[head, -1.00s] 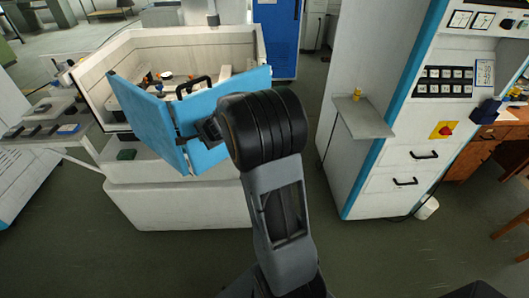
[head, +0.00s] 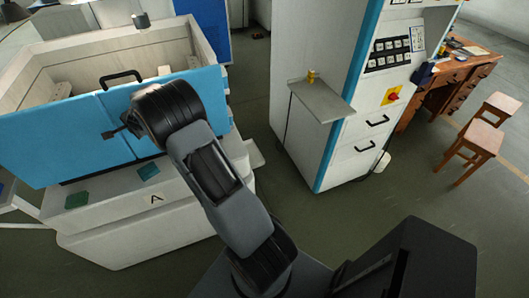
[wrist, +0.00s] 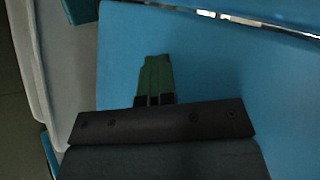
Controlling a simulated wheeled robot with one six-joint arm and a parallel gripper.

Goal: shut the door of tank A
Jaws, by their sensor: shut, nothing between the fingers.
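Tank A's blue door (head: 60,130) spans the front of the pale tank (head: 185,40), its two panels nearly in line and meeting at a seam. A black handle (head: 122,77) shows at its top edge. The label A (head: 155,199) is on the white base below. My gripper (head: 106,134) is shut and empty in front of the door near the seam; I cannot tell if it touches. In the wrist view the closed fingers (wrist: 154,60) lie over a blue panel (wrist: 220,85). A narrow gap runs above that panel. My arm hides part of the right panel.
Green pieces (head: 148,171) lie on the white ledge under the door. A white cabinet (head: 335,60) with a side shelf (head: 322,101) stands to the right, across a strip of open floor (head: 265,120). Wooden stools (head: 475,145) are farther right.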

